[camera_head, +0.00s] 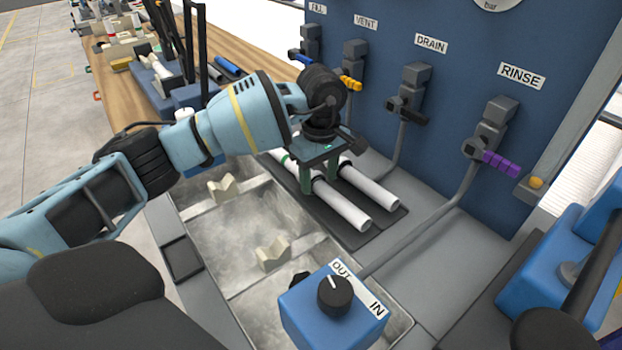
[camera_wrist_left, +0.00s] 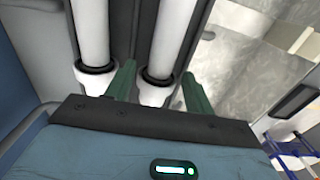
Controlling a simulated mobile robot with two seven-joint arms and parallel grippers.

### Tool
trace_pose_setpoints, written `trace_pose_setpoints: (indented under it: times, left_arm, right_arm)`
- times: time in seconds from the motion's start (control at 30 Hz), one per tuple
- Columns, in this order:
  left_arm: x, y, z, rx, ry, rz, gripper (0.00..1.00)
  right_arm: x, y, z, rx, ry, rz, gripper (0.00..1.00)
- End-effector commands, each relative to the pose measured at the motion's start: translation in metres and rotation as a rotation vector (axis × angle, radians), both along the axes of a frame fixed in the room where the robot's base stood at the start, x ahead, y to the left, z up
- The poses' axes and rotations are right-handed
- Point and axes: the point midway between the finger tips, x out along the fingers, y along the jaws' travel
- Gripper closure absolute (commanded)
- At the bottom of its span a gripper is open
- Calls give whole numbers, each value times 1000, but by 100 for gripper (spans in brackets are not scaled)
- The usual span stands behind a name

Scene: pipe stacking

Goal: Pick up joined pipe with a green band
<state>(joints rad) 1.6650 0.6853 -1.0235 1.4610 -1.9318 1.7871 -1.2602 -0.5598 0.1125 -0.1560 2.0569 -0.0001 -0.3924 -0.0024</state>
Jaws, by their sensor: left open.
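Two white pipes lie side by side on a dark mat (camera_head: 350,238) beside the sink. The pipe nearer the sink (camera_head: 342,207) shows a green band (camera_head: 285,160) at its far part. The other pipe (camera_head: 370,186) lies closer to the blue panel. My left gripper (camera_head: 320,183) is over the pipes, pointing down, its green fingers open. In the left wrist view, the fingers (camera_wrist_left: 158,90) stand either side of the sink-side pipe (camera_wrist_left: 167,35), near a dark collar. The other pipe (camera_wrist_left: 91,30) is outside them. My right gripper is not in view.
A metal sink (camera_head: 240,235) with cream cradles (camera_head: 272,255) is left of the pipes. A blue box with a black knob (camera_head: 334,296) stands in front. Behind, a blue panel (camera_head: 440,130) carries several valves. A wooden bench (camera_head: 235,45) holds racks at the back.

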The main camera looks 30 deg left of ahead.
Motion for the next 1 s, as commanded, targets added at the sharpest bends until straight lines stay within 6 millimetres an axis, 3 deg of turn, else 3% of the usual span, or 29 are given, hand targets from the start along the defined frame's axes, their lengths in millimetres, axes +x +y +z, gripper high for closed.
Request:
trace_pose_setpoints:
  times: [0.13,0.4,0.67,1.0]
  left_arm:
    - [0,0,-15,0,0,0,47]
    - [0,-1,-19,0,-1,0,47]
    - [0,-1,-18,-1,-2,0,77]
    - [1,0,-7,1,-4,0,77]
  right_arm:
    - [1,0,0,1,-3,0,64]
    - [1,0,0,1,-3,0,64]
    - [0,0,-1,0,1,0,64]
    - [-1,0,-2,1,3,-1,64]
